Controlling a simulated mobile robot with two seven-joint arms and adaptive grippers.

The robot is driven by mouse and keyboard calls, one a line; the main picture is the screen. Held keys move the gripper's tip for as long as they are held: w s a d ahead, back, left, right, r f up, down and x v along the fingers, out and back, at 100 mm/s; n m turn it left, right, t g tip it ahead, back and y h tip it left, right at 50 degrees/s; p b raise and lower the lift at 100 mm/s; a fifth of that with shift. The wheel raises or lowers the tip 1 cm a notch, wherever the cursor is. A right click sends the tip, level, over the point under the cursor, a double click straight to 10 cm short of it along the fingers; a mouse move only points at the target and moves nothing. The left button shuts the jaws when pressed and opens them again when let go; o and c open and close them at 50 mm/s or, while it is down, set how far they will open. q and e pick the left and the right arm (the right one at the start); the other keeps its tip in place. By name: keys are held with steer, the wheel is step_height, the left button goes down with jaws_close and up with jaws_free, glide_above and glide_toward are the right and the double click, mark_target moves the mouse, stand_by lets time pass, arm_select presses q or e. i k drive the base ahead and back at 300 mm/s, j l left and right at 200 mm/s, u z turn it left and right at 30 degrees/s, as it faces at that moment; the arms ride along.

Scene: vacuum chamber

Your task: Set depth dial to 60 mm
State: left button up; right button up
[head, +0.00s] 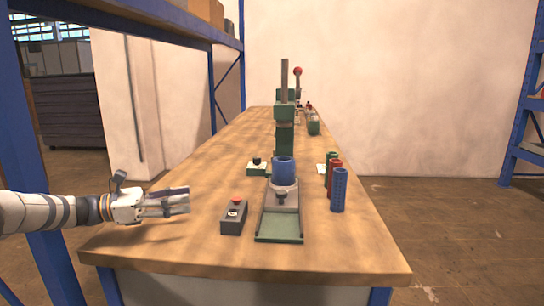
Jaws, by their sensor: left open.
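A small green and white unit with a black knob (257,162) sits left of the press column; it may be the depth dial, but I cannot read any scale or number. The green press (285,135) stands on the wooden bench, with a blue cylinder (284,171) on the grey block at its base. My left gripper (187,200) is open and empty over the left front of the bench, apart from the knob and to its front left. My right gripper is not in view.
A grey control box with a red button (235,216) stands at the front, between my left gripper and the green base plate (279,226). Blue, red and green cylinders (339,190) stand to the right. The bench (190,165) is clear at left.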

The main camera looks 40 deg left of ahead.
mark_target(257, 161)
steer(key=i+j+z, duration=0.2)
steer(key=j+z, duration=0.15)
steer(key=j, duration=0.7)
steer(key=j+z, duration=0.35)
steer(key=j, duration=0.7)
